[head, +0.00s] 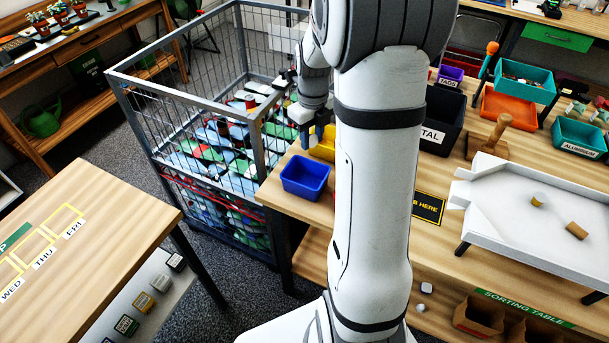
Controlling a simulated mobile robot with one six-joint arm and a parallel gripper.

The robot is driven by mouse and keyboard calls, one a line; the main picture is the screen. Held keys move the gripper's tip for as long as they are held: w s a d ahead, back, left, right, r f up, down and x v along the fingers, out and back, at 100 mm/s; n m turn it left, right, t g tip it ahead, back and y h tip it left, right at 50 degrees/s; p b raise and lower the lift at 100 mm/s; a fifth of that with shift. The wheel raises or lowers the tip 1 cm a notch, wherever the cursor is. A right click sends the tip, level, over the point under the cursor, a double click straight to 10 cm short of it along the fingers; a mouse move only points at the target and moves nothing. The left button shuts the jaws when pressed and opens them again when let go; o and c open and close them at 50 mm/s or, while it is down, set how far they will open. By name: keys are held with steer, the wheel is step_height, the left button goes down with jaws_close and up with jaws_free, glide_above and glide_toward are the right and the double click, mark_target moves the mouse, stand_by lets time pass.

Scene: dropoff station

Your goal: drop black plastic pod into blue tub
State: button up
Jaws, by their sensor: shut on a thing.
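The blue tub (305,178) stands upright on the near left corner of the wooden sorting table and looks empty from here. My gripper (312,137) is pointed down just behind and above the blue tub, partly hidden by my own arm. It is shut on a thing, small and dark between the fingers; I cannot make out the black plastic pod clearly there.
A yellow tub (323,145) sits behind the blue tub, partly covered by my arm. A black bin (441,124) and a white tray (540,240) are on the right.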

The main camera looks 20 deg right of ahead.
steer(key=shift+s+d+f+b, duration=0.15)
steer(key=shift+f+b, duration=0.15)
steer(key=shift+f, duration=0.2)
step_height(320, 180, down, 3)
steer(key=shift+d+f+b, duration=0.1)
steer(key=shift+b, duration=0.95)
steer(key=shift+f+b, duration=0.45)
steer(key=shift+f, duration=0.2)
steer(key=o, duration=1)
steer(key=shift+r+b, duration=0.3)
steer(key=shift+r, duration=3.6)
